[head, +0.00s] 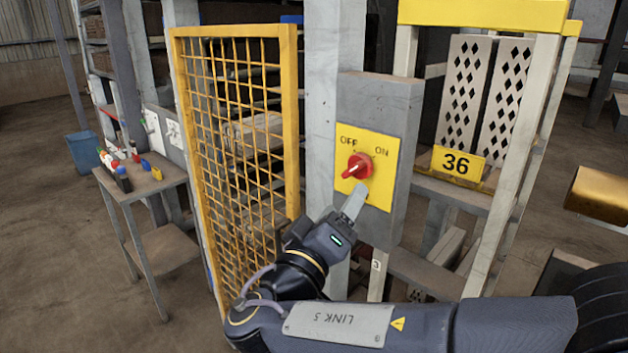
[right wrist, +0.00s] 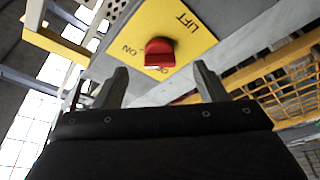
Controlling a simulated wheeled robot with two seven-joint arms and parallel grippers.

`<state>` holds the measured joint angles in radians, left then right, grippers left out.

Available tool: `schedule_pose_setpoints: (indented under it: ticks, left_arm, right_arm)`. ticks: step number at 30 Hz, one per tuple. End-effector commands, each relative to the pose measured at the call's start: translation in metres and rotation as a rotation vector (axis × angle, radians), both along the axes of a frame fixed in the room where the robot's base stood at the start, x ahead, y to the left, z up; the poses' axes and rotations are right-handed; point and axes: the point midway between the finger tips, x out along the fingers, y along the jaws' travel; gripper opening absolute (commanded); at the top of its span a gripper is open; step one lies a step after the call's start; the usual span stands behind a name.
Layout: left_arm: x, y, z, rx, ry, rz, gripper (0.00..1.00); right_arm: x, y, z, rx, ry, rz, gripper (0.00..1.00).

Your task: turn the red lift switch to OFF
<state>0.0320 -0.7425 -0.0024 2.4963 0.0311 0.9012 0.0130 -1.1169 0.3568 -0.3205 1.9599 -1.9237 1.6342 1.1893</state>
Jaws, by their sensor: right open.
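The red lift switch (head: 357,166) is a round knob with a raised handle on a yellow plate (head: 378,191) fixed to a grey box. OFF is printed to the upper left of the knob and ON to the upper right. The handle slants from upper right to lower left; I cannot tell which label it is set to. My right gripper (head: 354,202) is just below the knob in the head view. In the right wrist view the open, empty fingers (right wrist: 161,70) stand either side of the red knob (right wrist: 160,52), apart from it. My left gripper is not in view.
A yellow mesh gate (head: 240,130) stands left of the grey box (head: 375,95). A yellow-and-white frame with a 36 sign (head: 457,164) stands to the right. A small table (head: 145,180) with several small items is at the far left, near a blue bin (head: 84,150).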

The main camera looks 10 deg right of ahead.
Motion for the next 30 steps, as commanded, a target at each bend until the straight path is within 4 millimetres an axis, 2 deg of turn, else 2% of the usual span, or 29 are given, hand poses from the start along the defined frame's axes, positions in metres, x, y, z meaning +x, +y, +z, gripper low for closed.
schedule_pose_setpoints:
  ticks: [1,4,18,29,30]
  left_arm:
    - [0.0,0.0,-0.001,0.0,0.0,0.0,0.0]
    - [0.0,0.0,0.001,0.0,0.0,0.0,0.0]
    - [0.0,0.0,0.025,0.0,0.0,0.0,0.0]
    - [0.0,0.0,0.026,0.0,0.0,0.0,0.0]
    - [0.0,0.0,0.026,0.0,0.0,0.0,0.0]
  right_arm:
    - [-0.001,0.009,0.005,-0.012,-0.037,0.018,0.65]
    - [0.002,0.013,0.012,-0.021,-0.066,0.03,0.65]
    - [0.054,-0.024,0.03,-0.022,-0.061,0.029,0.65]
    - [0.06,-0.028,0.03,-0.02,-0.061,0.032,0.65]
    - [0.06,-0.028,0.03,-0.02,-0.061,0.032,0.63]
